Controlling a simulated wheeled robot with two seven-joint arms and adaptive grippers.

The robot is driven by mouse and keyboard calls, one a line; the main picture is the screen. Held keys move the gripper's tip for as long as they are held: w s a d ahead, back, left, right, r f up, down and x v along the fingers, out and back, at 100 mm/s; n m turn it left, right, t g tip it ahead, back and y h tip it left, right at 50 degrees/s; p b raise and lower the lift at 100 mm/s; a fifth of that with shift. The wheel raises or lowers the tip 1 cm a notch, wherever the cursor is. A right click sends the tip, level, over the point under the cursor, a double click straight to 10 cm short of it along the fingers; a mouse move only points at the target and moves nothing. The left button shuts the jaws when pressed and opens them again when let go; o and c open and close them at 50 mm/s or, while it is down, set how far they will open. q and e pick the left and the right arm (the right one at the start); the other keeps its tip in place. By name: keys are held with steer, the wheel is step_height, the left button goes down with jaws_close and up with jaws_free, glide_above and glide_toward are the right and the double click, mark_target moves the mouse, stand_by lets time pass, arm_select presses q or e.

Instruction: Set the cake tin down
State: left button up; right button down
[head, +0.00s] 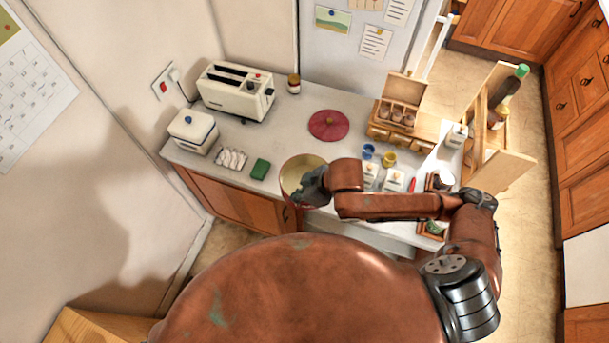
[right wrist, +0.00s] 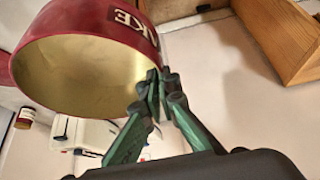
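The cake tin (head: 291,172) is dark red outside and cream inside, with its open top showing in the head view. It is at the counter's front edge; how far it is above the counter is hard to tell. In the right wrist view the tin (right wrist: 85,75) fills the upper left, with part of a white label showing. My right gripper (right wrist: 156,92) is shut on the tin's rim. In the head view the right gripper (head: 309,187) covers the tin's right side. My left gripper is not in view.
A red round lid (head: 329,125) lies on the counter (head: 290,125) behind the tin. A green sponge (head: 260,169) lies left of it. A toaster (head: 236,92) and white canister (head: 193,131) stand at the left; jars and a wooden rack (head: 400,112) stand right.

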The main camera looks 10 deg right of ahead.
mark_target(301, 174)
steer(key=w+b, duration=0.1)
steer(key=w+f+b, duration=0.1)
steer(key=w+d+f+b, duration=0.1)
steer(key=w, duration=0.1)
steer(key=shift+d, duration=0.1)
steer(key=w, duration=0.1)
steer(key=w+d, duration=0.1)
steer(key=w+f+p, duration=0.1)
steer(key=shift+w+d, duration=0.1)
steer(key=shift+d, duration=0.05)
steer(key=w+f, duration=0.1)
steer(key=w+d+f, duration=0.1)
steer(key=f, duration=0.1)
steer(key=w+f, duration=0.2)
steer(key=shift+d, duration=0.25)
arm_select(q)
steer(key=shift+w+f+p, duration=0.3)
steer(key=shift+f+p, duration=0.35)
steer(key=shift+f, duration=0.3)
arm_select(e)
steer(key=shift+w+d+f, duration=0.1)
steer(key=shift+w+f, duration=0.15)
steer(key=shift+f, duration=0.85)
steer(key=shift+w+d+f, duration=0.1)
steer(key=shift+w+f, duration=0.15)
steer(key=shift+f, duration=0.8)
steer(key=shift+f, duration=0.15)
steer(key=c, duration=2.2)
jaws_free()
steer(key=shift+o, duration=0.2)
